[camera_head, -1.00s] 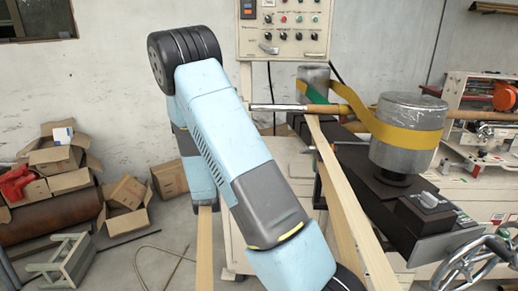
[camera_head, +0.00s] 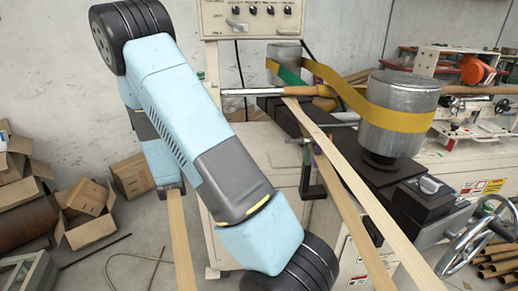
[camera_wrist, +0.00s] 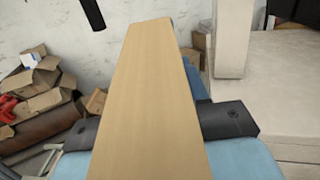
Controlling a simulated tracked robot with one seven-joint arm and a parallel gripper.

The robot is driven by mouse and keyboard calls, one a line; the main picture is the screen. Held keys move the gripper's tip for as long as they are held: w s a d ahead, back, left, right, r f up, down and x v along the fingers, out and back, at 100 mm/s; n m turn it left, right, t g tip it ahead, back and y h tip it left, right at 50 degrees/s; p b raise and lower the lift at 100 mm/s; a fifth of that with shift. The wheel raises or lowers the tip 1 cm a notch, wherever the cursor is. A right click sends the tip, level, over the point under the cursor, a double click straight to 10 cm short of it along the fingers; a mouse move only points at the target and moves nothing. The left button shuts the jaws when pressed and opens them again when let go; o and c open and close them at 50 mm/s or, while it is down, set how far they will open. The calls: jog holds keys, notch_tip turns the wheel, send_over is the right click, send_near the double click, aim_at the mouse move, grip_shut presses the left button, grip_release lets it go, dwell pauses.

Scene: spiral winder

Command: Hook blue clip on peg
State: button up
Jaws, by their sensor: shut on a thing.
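My gripper (camera_wrist: 150,130) shows as dark jaw parts on either side of a pale wooden board (camera_wrist: 150,85) in the wrist view, and it is shut on this board. The board also shows in the head view (camera_head: 181,240), running down from the end of my arm. I cannot make out a blue clip for certain; a small bluish spot on the strips by the black clamp (camera_head: 313,185) is too small to tell. I cannot single out the peg. A rod with a pale end and wooden handle (camera_head: 275,91) crosses behind the strips.
A yellow belt (camera_head: 350,95) wraps a grey drum (camera_head: 400,108) and a smaller drum behind. Pale wooden strips (camera_head: 362,200) slant toward me from the machine. A handwheel (camera_head: 478,240) is at right. Cardboard boxes (camera_head: 88,215) lie at left. A control panel (camera_head: 255,20) stands behind.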

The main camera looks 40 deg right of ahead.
jog(key=s+d+r+m+g+h, duration=0.3)
jog(key=s+d+m+g+h, duration=0.15)
jog(key=d, duration=0.45)
jog(key=s+d+r+m+g+h, duration=0.2)
jog(key=s+d+m+g+h, duration=0.3)
jog(key=d, duration=0.3)
jog(key=s+d+m+g, duration=0.3)
jog(key=s+m+g, duration=0.3)
jog(key=s+g, duration=0.25)
jog(key=s+d+m+g, duration=0.3)
jog(key=s+m+g, duration=0.2)
jog(key=s+g, duration=0.35)
jog(key=x, duration=1)
jog(key=shift+d+f, duration=0.2)
